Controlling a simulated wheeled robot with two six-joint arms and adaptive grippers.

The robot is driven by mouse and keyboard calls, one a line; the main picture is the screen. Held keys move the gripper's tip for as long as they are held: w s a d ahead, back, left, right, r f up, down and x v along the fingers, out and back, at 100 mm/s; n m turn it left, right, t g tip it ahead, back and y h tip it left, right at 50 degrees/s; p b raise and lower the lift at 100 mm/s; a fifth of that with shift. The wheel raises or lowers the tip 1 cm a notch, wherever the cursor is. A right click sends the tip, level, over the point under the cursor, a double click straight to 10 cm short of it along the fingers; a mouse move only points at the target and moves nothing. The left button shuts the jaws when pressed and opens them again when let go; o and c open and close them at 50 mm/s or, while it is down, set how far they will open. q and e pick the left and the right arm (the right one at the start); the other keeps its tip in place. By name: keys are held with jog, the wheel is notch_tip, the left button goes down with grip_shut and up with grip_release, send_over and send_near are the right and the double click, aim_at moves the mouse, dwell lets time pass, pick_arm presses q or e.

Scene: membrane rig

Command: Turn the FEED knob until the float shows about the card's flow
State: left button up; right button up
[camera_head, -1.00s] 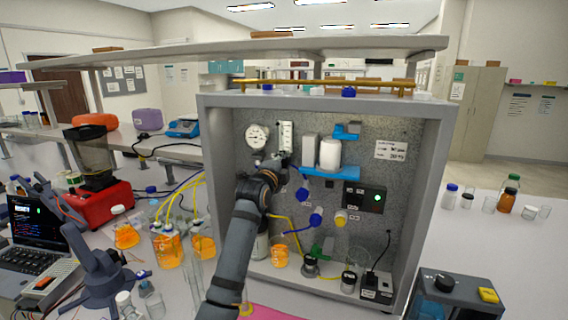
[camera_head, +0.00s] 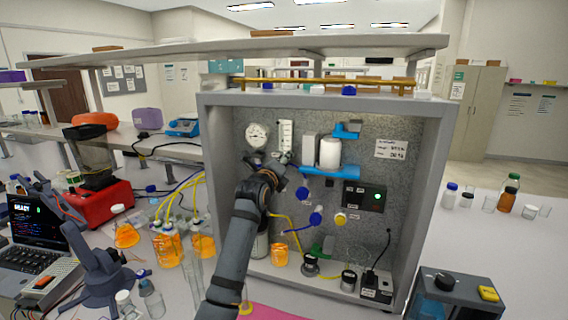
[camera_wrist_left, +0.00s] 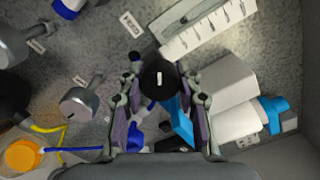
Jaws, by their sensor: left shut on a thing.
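The flowmeter (camera_head: 285,136), a pale upright scale with dark marks, is on the panel's upper left; it also shows in the wrist view (camera_wrist_left: 208,29). Its float level is too small to read. A black round knob with a white mark (camera_wrist_left: 158,79), apparently the FEED knob, is below the flowmeter. My left gripper (camera_wrist_left: 160,92) is shut on it, a finger on each side. In the head view my left gripper (camera_head: 282,160) hides the knob. The card (camera_head: 390,149) is on the panel's right; its figures are not legible. My right gripper is not in view.
A round gauge (camera_head: 257,136) is left of the flowmeter. Blue knobs (camera_head: 316,218), a blue bracket with a white cylinder (camera_head: 330,153) and a black box with a green light (camera_head: 364,198) are to the right. The grey cabinet walls (camera_head: 425,190) enclose the panel.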

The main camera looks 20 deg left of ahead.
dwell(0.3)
pick_arm(q)
jog(key=o, duration=1.1)
jog(key=s, duration=1.2)
jog(key=shift+a, duration=0.2)
dwell(0.8)
